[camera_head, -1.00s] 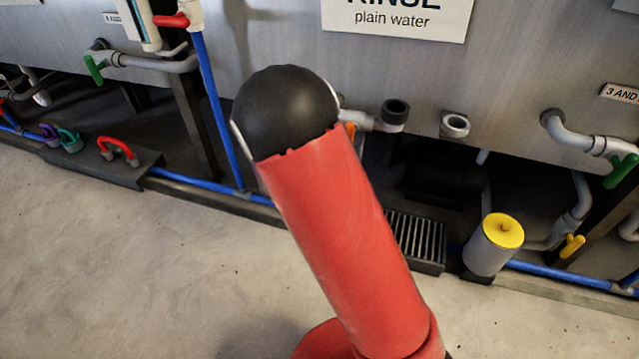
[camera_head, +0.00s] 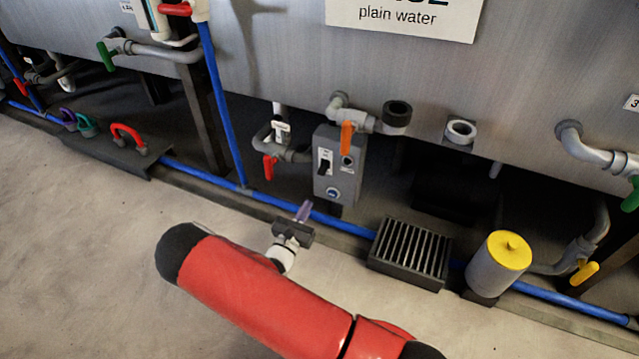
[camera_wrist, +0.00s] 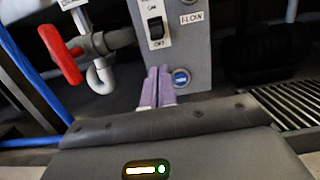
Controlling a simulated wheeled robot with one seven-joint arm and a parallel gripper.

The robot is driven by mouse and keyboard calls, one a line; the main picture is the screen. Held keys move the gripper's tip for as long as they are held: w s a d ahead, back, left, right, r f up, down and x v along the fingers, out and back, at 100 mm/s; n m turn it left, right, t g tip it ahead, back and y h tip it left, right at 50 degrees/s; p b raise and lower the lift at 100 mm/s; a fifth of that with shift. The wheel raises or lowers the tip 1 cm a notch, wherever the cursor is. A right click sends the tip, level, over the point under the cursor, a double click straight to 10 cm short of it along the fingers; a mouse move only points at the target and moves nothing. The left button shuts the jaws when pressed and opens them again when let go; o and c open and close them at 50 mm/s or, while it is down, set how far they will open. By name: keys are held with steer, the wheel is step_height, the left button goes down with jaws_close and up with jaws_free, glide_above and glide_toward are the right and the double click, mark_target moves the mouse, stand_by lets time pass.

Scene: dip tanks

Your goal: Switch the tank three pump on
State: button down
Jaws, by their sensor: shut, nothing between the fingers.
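The grey pump box (camera_head: 349,180) stands under the rinse tank in the head view; it also fills the upper middle of the wrist view (camera_wrist: 194,50). Its black rocker switch (camera_head: 324,165) sits on a white plate marked ON above and OFF below; it also shows in the wrist view (camera_wrist: 156,29). I cannot tell which way the rocker is tipped. A round blue button (camera_wrist: 181,77) is below it, and a FLOW label is beside it. My gripper (camera_head: 304,209), with purple fingers, is shut and empty, in front of and below the box. Its fingertips (camera_wrist: 159,71) appear below the switch in the wrist view.
A red-handled valve (camera_head: 269,166) is left of the box, and an orange handle (camera_head: 347,137) hangs at its top. A blue pipe (camera_head: 345,223) runs low along the floor. A black grate (camera_head: 408,254) and yellow-topped canister (camera_head: 497,265) stand to the right. The floor in front is clear.

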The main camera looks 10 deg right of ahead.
mark_target(322, 170)
steer(key=b+x, duration=0.1)
steer(key=x, duration=0.9)
steer(key=shift+r, duration=0.15)
stand_by(0.4)
steer(key=shift+s+r+g+p, duration=0.1)
steer(key=shift+g+p, duration=0.2)
steer(key=shift+p, duration=0.45)
